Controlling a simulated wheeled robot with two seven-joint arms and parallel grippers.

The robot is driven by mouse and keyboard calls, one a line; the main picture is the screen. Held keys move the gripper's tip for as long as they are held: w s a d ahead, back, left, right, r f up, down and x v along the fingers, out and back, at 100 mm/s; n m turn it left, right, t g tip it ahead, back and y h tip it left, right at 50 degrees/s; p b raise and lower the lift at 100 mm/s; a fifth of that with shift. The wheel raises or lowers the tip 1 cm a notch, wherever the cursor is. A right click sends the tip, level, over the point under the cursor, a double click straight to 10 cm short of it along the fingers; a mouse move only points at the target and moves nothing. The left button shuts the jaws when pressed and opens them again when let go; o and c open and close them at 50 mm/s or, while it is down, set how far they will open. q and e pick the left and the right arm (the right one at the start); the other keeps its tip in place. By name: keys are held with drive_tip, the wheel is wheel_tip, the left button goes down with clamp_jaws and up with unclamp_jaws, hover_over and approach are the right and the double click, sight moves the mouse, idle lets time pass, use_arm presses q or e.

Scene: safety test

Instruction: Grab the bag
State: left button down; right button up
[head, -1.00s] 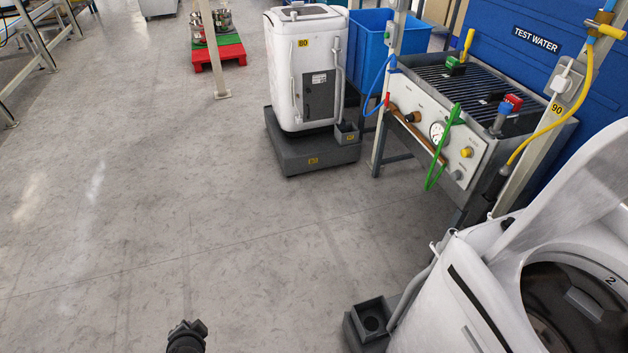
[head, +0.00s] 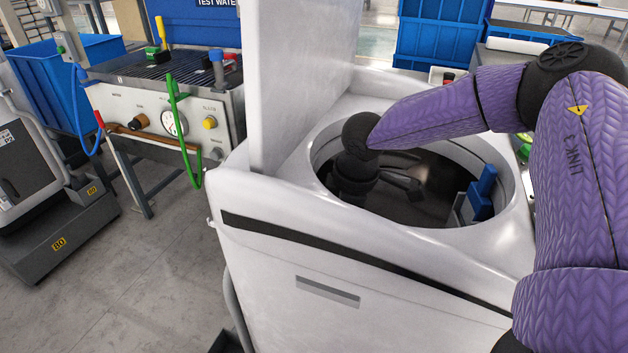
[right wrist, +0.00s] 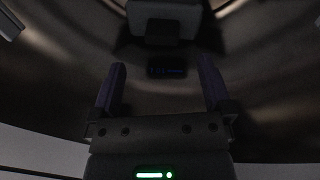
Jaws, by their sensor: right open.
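No bag can be made out for certain in either view. My right arm reaches over the rim of the white top-loading washer (head: 300,235) and down into its drum. In the right wrist view, my right gripper (right wrist: 162,82) is open, with its two fingers apart and nothing between them. Ahead of the fingers is a greyish block (right wrist: 165,18) with dark sides, and below it a small dark patch with faint blue marks (right wrist: 167,71). The drum is dim, so I cannot tell what these are. My left gripper is not in view.
The washer's raised lid (head: 300,80) stands at the left of the opening. A blue part (head: 482,190) sits at the drum's right side. A test bench (head: 170,110) with hoses and a gauge stands at the left. Blue crates (head: 438,45) are behind.

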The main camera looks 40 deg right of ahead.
drive_tip(key=f+b, duration=0.1)
drive_tip(key=f, duration=0.1)
drive_tip(key=w+f+b, duration=0.1)
drive_tip(key=f, duration=0.2)
drive_tip(key=f+b, duration=0.2)
drive_tip(key=f, duration=0.1)
drive_tip(key=shift+w+a, duration=0.2)
drive_tip(key=shift+w, duration=0.2)
drive_tip(key=shift+r, duration=0.1)
clamp_jaws()
